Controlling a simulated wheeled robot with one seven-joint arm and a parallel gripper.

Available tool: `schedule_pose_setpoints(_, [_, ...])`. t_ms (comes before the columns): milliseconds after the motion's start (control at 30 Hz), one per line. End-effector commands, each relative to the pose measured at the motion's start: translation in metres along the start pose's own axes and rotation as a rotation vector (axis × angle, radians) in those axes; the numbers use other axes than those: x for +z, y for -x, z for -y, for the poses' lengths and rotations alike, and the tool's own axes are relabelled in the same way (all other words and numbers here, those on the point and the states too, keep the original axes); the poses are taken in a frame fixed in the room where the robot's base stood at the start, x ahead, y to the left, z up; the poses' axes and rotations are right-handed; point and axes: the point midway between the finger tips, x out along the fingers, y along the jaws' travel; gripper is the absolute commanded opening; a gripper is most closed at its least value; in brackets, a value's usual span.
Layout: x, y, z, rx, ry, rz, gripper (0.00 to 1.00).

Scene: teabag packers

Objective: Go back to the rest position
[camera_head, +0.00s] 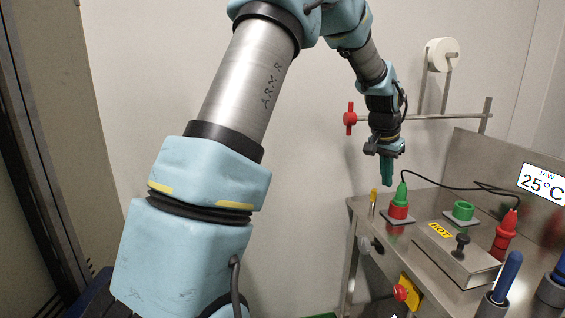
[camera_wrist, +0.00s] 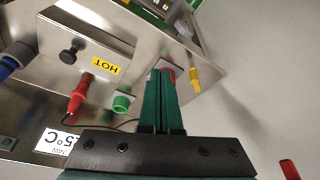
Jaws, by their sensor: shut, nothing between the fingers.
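My gripper (camera_head: 387,172) hangs pointing down above the left back corner of the steel bench (camera_head: 425,203), clear of it. Its green fingers are shut together and empty; they also show in the wrist view (camera_wrist: 161,80). In the wrist view the fingers hide most of that holder.
A green ring (camera_head: 463,210), a red plug (camera_head: 504,232), a steel box with a black knob (camera_head: 462,242) and a blue handle (camera_head: 507,275) stand on the bench. A yellow peg (camera_head: 373,197) is at its left edge.

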Motion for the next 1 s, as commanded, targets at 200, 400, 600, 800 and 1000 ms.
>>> schedule_pose_setpoints(200, [0.054,0.012,0.037,-0.037,0.108,0.032,0.0])
schedule_pose_setpoints(400, [0.135,0.029,0.074,-0.082,0.266,0.073,0.0])
schedule_pose_setpoints(600, [0.264,0.053,0.099,-0.137,0.527,0.122,0.0])
schedule_pose_setpoints(800, [0.353,0.067,0.088,-0.161,0.716,0.151,0.0])
schedule_pose_setpoints(1000, [0.377,0.069,0.082,-0.166,0.773,0.159,0.0])
